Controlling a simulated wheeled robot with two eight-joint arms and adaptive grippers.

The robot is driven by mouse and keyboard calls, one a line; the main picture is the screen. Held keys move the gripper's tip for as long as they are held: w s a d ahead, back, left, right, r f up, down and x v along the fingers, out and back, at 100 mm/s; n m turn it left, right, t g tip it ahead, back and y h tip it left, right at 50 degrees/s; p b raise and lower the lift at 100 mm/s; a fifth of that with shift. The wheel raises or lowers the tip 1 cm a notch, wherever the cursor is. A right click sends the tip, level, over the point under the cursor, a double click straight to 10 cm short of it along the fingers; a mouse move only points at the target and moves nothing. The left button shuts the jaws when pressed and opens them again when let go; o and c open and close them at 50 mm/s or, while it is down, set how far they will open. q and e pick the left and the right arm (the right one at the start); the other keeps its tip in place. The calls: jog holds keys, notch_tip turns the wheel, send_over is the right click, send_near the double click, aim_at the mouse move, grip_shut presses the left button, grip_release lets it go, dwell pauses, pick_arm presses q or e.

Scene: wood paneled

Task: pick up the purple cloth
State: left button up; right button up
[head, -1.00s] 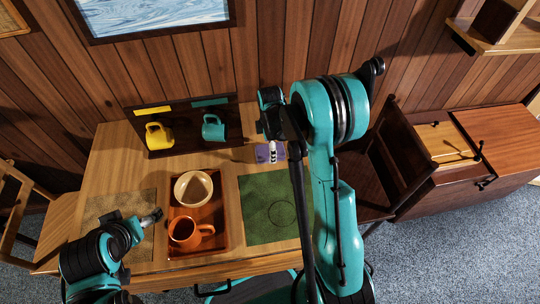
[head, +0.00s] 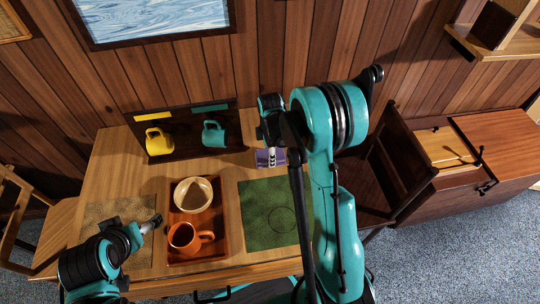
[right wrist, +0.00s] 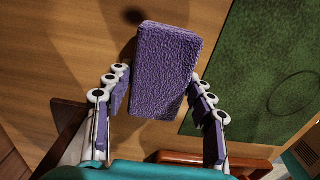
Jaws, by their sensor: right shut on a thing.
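The purple cloth (head: 262,160) is a thick rectangular block with a rough surface, at the back right of the table. It also shows large in the right wrist view (right wrist: 165,70). My right gripper (head: 271,157) is shut on the cloth, with its fingers (right wrist: 158,100) on both sides of the near end. I cannot tell whether the cloth touches the table. My left gripper (head: 151,222) is over the front left of the table, away from the cloth; its finger opening is too small to read.
A red tray (head: 218,228) holds a cream bowl (head: 193,194) and an orange mug (head: 184,237). A green mat (head: 262,215) lies right of it. A dark board (head: 181,152) with yellow (head: 158,142) and teal (head: 213,134) mugs stands behind. A chair (head: 385,175) is at right.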

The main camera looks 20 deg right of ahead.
jog(key=r, duration=0.1)
jog(key=r+p, duration=0.1)
jog(key=r, duration=0.2)
jog(key=shift+s+d+p, duration=0.3)
jog(key=shift+d+p, duration=0.1)
jog(key=s+d+r+p, duration=0.3)
jog(key=s+d+r, duration=0.3)
jog(key=d, duration=0.2)
jog(key=shift+s+d, duration=0.25)
jog(key=shift+r, duration=0.1)
